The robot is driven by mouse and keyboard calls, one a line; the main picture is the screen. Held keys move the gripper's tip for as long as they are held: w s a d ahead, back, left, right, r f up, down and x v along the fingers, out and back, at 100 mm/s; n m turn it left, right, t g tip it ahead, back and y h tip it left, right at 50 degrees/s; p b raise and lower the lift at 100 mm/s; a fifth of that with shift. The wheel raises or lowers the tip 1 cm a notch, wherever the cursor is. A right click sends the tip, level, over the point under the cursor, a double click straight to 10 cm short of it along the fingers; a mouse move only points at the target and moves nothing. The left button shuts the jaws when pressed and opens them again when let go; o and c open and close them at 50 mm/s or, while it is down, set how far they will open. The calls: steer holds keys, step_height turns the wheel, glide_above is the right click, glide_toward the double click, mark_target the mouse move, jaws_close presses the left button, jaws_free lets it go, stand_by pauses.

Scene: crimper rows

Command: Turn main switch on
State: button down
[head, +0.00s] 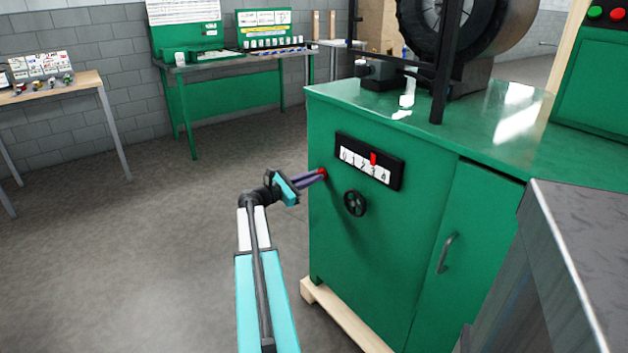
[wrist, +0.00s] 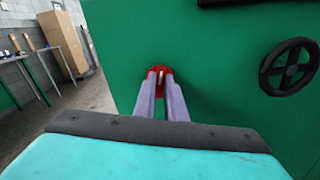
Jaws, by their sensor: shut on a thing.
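The main switch (wrist: 158,70) is a small red knob with a pale bar on the front of the green cabinet (head: 380,270). In the head view the red switch (head: 322,172) shows at the fingertips, left of the black handwheel. My gripper (head: 318,175) reaches it from the left. In the wrist view the two purple fingers of my gripper (wrist: 165,80) are closed around the switch's pale bar, one on each side. The fingers partly hide the red knob. The bar looks close to upright, slightly tilted.
A black handwheel (head: 355,203) sits right of the switch, below a numbered scale (head: 369,161) with a red pointer. A cabinet door handle (head: 447,254) is lower right. A grey metal surface (head: 580,250) stands at the right. The floor left of the cabinet is open.

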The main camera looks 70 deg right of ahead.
steer(key=shift+s+a+f+m+b, duration=0.1)
steer(key=shift+f+m+b, duration=0.05)
steer(key=shift+m+b, duration=1.95)
steer(key=shift+s+a+f+m+b, duration=0.1)
steer(key=shift+f+m+b, duration=0.1)
steer(key=shift+m+b, duration=1.9)
steer(key=shift+s+a+f+m+b, duration=0.15)
steer(key=shift+m+b, duration=1.05)
steer(key=shift+m, duration=1.8)
steer(key=shift+w+d, duration=0.1)
steer(key=shift+r, duration=0.1)
steer(key=c, duration=1.8)
jaws_free()
steer(key=shift+r, duration=0.1)
steer(key=shift+w, duration=0.1)
